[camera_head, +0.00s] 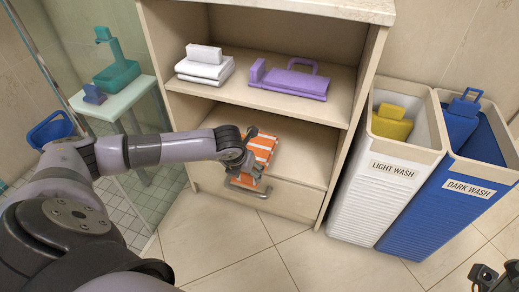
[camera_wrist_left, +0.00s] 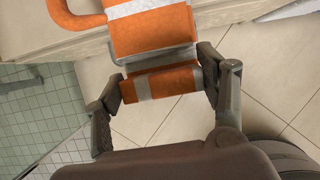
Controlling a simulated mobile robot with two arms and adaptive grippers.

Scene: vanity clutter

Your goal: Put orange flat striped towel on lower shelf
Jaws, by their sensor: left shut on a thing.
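The orange towel (camera_head: 262,148) with white stripes is at the front opening of the lower shelf (camera_head: 306,158). My left gripper (camera_head: 250,170) is shut on its near end. In the left wrist view, the towel (camera_wrist_left: 152,35) lies between the two fingers of my left gripper (camera_wrist_left: 160,85), and an orange loop sticks out at its upper left. Whether the towel touches the shelf board cannot be told. A dark part of my right gripper (camera_head: 486,275) shows at the lower right corner, away from the shelf; its jaws are unclear.
The upper shelf (camera_head: 240,93) holds white towels (camera_head: 205,66) and a purple towel (camera_head: 292,82). A drawer with a handle (camera_head: 247,190) is below the lower shelf. The light wash hamper (camera_head: 385,185) and dark wash hamper (camera_head: 450,200) stand right. The lower shelf's right part is clear.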

